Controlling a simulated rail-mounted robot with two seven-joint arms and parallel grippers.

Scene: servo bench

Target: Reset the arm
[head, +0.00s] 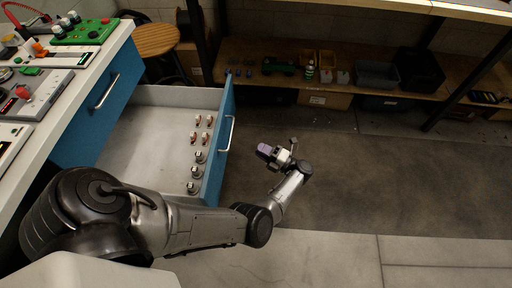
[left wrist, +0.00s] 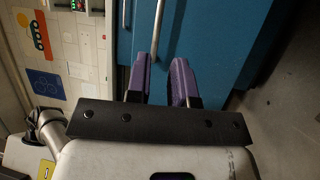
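My left arm reaches across from the left in the head view. Its left gripper (head: 265,151), with purple fingers, is over open floor just right of the open drawer's blue front (head: 217,150), apart from its metal handle (head: 230,134). In the left wrist view the two purple fingers of the left gripper (left wrist: 162,64) stand apart with nothing between them. Beyond them are a blue front (left wrist: 210,35) and a metal handle (left wrist: 157,28). My right gripper is in neither view.
The drawer (head: 145,145) holds several small pieces along its right side. A bench (head: 75,95) with devices is at left, a round wooden stool (head: 155,40) behind. A low shelf (head: 390,82) with boxes stands at the back. The floor (head: 375,170) at right is clear.

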